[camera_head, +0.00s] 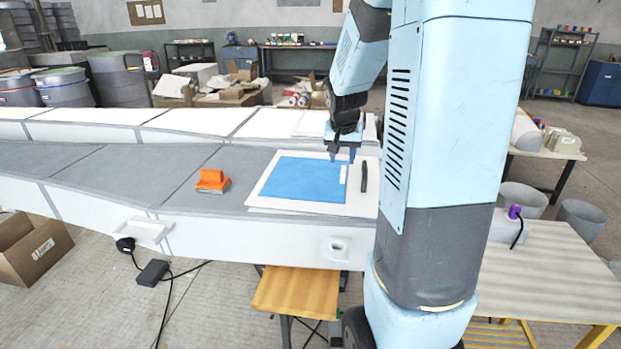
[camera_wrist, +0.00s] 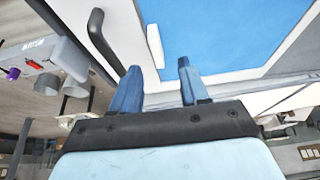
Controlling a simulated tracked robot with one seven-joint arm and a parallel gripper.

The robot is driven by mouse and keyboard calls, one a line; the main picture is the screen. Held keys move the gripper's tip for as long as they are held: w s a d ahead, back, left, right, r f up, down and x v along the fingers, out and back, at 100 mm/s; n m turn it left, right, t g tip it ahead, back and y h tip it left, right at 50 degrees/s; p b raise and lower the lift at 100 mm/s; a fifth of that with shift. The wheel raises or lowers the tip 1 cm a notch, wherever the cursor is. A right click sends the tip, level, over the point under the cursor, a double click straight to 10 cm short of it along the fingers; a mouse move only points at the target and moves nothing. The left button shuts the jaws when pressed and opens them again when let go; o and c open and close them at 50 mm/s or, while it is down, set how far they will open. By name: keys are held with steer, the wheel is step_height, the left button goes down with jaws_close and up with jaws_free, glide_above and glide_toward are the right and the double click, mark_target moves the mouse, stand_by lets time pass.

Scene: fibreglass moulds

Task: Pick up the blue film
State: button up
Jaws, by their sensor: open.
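The blue film (camera_head: 303,180) is a flat blue rectangle lying on a white board (camera_head: 256,193) on the grey mould surface. It also shows in the wrist view (camera_wrist: 225,38), large, at the top right. My gripper (camera_head: 342,154) is over the far right part of the board, near the film's right end. In the wrist view my gripper (camera_wrist: 158,80) has its two blue fingers apart with nothing between them. Whether the fingertips touch the board cannot be told. A white strip (camera_head: 343,174) lies at the film's right edge, and it also shows in the wrist view (camera_wrist: 155,46).
A dark handle-like bar (camera_head: 364,177) lies right of the film. An orange tool (camera_head: 212,180) sits on the mould to the left. A wooden stool (camera_head: 302,292) stands in front below. The grey mould surface (camera_head: 100,172) further left is bare.

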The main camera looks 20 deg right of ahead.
mark_target(343, 170)
steer(key=shift+d+x, duration=0.2)
steer(key=shift+x, duration=2.7)
jaws_close()
